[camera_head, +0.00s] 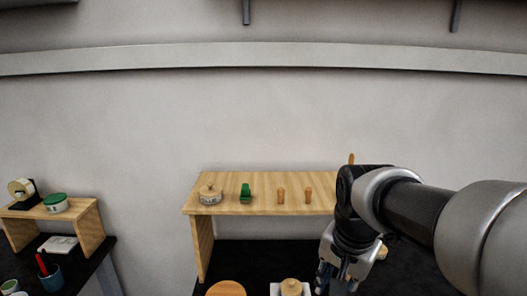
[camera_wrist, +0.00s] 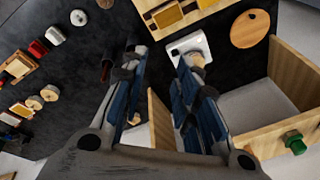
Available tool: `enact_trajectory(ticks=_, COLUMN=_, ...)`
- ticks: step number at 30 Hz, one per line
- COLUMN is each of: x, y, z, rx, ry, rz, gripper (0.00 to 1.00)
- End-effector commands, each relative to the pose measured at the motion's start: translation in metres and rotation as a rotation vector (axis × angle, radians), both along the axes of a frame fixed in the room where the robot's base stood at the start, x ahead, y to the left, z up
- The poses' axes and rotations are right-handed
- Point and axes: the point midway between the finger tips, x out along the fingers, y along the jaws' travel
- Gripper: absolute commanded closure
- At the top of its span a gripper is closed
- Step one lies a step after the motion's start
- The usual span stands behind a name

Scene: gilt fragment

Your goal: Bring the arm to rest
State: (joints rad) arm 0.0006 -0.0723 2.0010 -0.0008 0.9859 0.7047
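My arm reaches in from the right side of the head view, in front of the right part of a wooden shelf. My gripper (camera_head: 335,280) points down over the dark table. In the wrist view my gripper (camera_wrist: 158,62) shows two blue-padded fingers set apart with dark table between them. Nothing is held between the fingers. A white dish (camera_wrist: 190,43) with a wooden-topped thing lies just beyond the right fingertip. I cannot tell the height of the fingertips above it.
The wooden shelf (camera_head: 265,181) carries a lidded pot (camera_head: 210,195), a green brush (camera_head: 246,194) and two wooden pegs (camera_head: 281,196). A round wooden board (camera_head: 226,289) lies below. A smaller wooden stand (camera_head: 91,225) is at left.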

Motion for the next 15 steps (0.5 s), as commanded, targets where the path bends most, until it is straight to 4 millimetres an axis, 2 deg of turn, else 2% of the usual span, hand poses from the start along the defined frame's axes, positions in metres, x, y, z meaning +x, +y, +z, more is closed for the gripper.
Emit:
enact_trajectory(ticks=1, x=-0.024, y=0.000, z=0.007, rx=-0.018, ry=-0.028, rz=0.072, gripper=0.72)
enact_trajectory(ticks=3, x=-0.054, y=0.000, z=0.011, rx=-0.047, ry=-0.056, rz=0.179, gripper=0.72)
enact_trajectory(ticks=9, x=-0.129, y=0.000, z=0.002, rx=-0.140, ry=-0.128, rz=0.460, gripper=0.72)
enact_trajectory(ticks=12, x=-0.154, y=0.000, z=-0.008, rx=-0.179, ry=-0.152, rz=0.562, gripper=0.72)
enact_trajectory(ticks=15, x=-0.169, y=0.000, z=-0.015, rx=-0.206, ry=-0.167, rz=0.630, gripper=0.72)
